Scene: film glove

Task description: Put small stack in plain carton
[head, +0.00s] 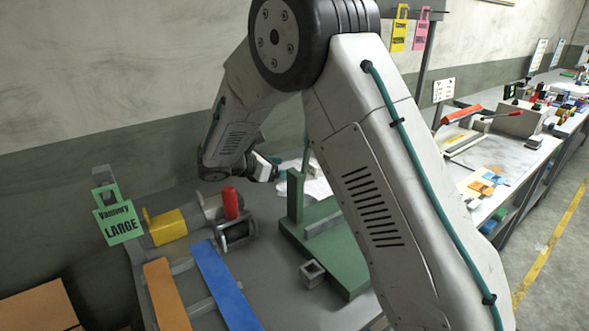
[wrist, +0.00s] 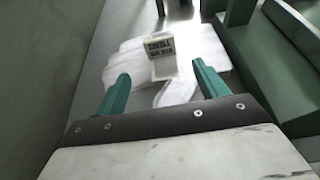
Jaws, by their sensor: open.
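My gripper (wrist: 160,74) is open, its two teal fingers spread apart with nothing between their tips. A white, glove-shaped flat pile (wrist: 203,45) lies on the grey surface beyond and below the fingers. A small pale card with dark print (wrist: 161,50) stands on it, between the fingertips as seen in the wrist view; the print is too blurred to read surely. I cannot tell whether the pile is the small stack. A brown cardboard surface (head: 38,308), possibly the carton, shows at lower left.
A green fixture with an upright post (head: 295,195) stands right of the pile. A green tag (head: 119,222) reads "LARGE". A cluttered bench (head: 500,150) runs right.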

